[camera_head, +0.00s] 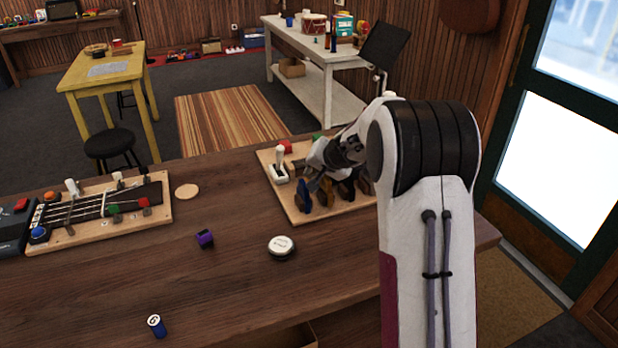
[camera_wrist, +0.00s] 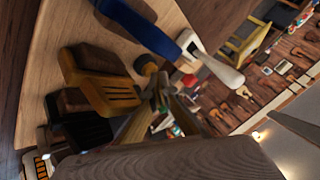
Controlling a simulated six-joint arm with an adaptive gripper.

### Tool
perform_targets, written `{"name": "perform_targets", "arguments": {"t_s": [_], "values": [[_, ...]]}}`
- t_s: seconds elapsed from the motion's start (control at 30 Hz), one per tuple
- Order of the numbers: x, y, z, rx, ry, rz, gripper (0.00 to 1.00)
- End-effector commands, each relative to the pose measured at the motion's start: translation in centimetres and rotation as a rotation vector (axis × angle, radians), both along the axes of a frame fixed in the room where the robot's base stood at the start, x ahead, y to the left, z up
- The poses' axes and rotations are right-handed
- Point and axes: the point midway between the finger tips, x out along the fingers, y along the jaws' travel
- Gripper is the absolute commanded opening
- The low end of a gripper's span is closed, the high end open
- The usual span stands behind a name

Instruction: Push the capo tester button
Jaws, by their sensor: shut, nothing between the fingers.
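A capo board (camera_head: 291,211) of pale wood lies on the workbench. A red button (camera_head: 285,147) is at its back left, behind a white lever (camera_head: 280,160). Both also show in the wrist view, the red button (camera_wrist: 189,81) partly behind the white lever (camera_wrist: 216,68). Several capos stand on the board, including a blue one (camera_head: 303,202) and a yellow one (camera_head: 325,191). My gripper (camera_head: 309,174) is shut and empty above the board, just right of the lever and close to the capos. Its fingertips are hard to make out. No label shows which button is the tester's.
A second board (camera_head: 155,213) with strings and several coloured knobs lies at the left. A purple block (camera_head: 205,239), a white round tin (camera_head: 281,247), a blue cylinder (camera_head: 157,326) and a wooden disc (camera_head: 187,192) lie apart on the workbench (camera_head: 110,285). The bench's middle is mostly clear.

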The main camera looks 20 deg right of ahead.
Motion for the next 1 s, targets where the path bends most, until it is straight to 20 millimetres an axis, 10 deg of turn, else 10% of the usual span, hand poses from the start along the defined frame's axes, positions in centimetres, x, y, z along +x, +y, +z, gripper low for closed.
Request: {"name": "perform_targets", "arguments": {"t_s": [1.0], "values": [[-0.23, 0.13, -0.81, 0.004, 0.010, 0.002, 0.00]]}}
